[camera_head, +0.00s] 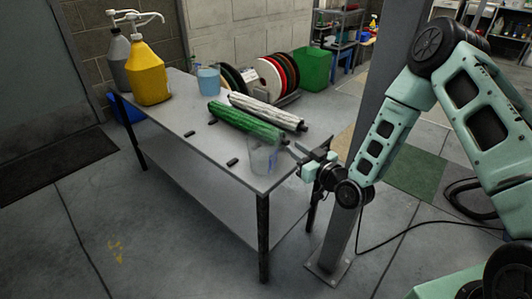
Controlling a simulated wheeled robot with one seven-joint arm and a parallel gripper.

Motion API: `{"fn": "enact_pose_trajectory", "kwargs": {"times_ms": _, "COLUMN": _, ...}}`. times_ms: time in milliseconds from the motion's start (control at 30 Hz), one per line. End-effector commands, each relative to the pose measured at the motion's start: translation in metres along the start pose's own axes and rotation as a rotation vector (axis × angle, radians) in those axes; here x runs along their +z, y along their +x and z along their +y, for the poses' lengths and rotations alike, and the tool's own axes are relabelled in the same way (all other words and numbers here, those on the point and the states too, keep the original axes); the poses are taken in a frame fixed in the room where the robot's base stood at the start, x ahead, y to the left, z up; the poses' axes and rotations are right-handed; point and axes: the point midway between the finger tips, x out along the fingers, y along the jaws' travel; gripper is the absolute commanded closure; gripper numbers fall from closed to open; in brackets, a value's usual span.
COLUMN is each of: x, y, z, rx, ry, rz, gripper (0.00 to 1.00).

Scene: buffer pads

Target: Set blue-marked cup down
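A clear, see-through cup (262,161) with a blue mark on its side appears upright near the front corner of the grey table (222,166). Its base appears to be on the tabletop, though its faint outline makes contact hard to judge. My gripper (298,159) is just to the right of the cup, at the table's right edge, pointing left. Its fingers look spread, with a small gap between them and the cup. A light-blue cup (208,81) stands farther back on the table.
A green roller (235,120) and a white roller (265,111) lie behind the clear cup. Yellow (148,80) and grey (115,65) pump bottles stand at the far left. Several round pads (270,77) and a green bin (313,68) are behind. Small black pieces lie on the table.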

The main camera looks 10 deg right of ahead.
Motion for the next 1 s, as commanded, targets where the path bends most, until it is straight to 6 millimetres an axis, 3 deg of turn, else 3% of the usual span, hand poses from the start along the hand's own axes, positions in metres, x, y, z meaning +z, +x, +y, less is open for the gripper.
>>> {"fn": "enact_pose_trajectory", "kwargs": {"times_ms": 233, "x": 0.004, "y": 0.018, "z": 0.001, "rx": 0.001, "ry": 0.001, "rz": 0.001, "gripper": 0.78}}
{"fn": "enact_pose_trajectory", "kwargs": {"times_ms": 500, "x": 0.010, "y": 0.054, "z": 0.003, "rx": 0.000, "ry": 0.000, "rz": 0.001, "gripper": 0.78}}
{"fn": "enact_pose_trajectory", "kwargs": {"times_ms": 800, "x": 0.010, "y": 0.059, "z": 0.003, "rx": 0.001, "ry": 0.001, "rz": -0.001, "gripper": 0.78}}
{"fn": "enact_pose_trajectory", "kwargs": {"times_ms": 900, "x": 0.010, "y": 0.059, "z": 0.003, "rx": 0.001, "ry": 0.001, "rz": 0.000, "gripper": 1.00}}
{"fn": "enact_pose_trajectory", "kwargs": {"times_ms": 1000, "x": 0.010, "y": 0.059, "z": 0.003, "rx": 0.001, "ry": 0.001, "rz": 0.000, "gripper": 1.00}}
